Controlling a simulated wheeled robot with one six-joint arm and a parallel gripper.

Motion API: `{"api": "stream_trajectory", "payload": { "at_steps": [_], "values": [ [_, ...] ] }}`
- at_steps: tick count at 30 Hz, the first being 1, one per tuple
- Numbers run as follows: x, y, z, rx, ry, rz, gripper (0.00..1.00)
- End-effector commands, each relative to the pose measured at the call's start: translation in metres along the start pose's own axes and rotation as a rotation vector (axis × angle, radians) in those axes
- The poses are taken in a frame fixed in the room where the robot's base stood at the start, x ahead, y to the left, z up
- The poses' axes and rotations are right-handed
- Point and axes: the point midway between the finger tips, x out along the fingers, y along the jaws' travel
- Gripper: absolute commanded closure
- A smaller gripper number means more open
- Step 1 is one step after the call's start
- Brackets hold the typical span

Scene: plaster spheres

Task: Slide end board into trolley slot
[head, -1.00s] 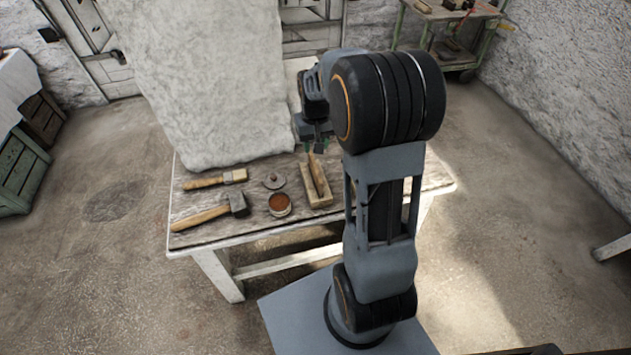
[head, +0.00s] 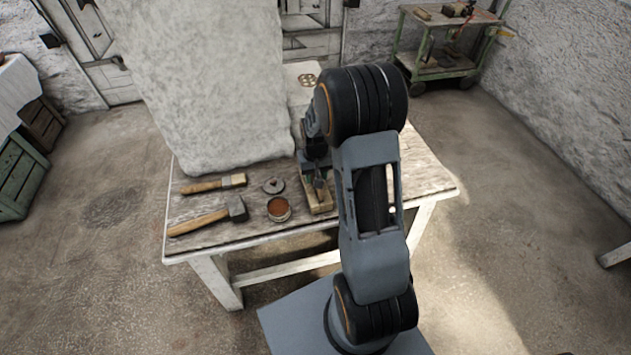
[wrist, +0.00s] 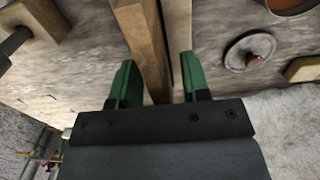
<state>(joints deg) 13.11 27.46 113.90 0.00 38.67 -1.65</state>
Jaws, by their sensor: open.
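My gripper (wrist: 157,78) is open, its two green fingers pointing down on either side of a narrow wooden piece (wrist: 145,40) over the table. This piece may be the end board; a second strip lies close along its right side, a dark gap between them. I cannot tell whether the fingers touch the wood. In the head view my gripper (head: 317,178) is low over a wooden block (head: 320,204), partly hidden by my arm. The green trolley (head: 443,71) stands at the back right by the wall; I cannot make out its slot.
A large pale stone slab (head: 215,90) stands on the worn table (head: 205,240). A brush (head: 215,184), hammer (head: 208,216), small lid (head: 273,186) and brown-filled tin (head: 278,208) lie left of my gripper. A wooden-headed tool (wrist: 35,20) lies opposite. Open floor lies right.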

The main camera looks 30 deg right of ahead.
Motion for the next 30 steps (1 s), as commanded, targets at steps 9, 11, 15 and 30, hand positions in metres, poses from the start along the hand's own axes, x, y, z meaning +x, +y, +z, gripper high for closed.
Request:
{"api": "stream_trajectory", "payload": {
  "at_steps": [9,11,15,30],
  "values": [
    [0.009,0.0,0.0,0.0,0.001,0.0,0.57],
    [0.0089,0.0,0.0,0.0,0.001,0.0,0.57],
    [0.0087,0.0,0.0,0.0,0.001,0.0,0.71],
    [0.0084,0.0,-0.0002,0.0,0.001,0.0,1.0]
  ]
}}
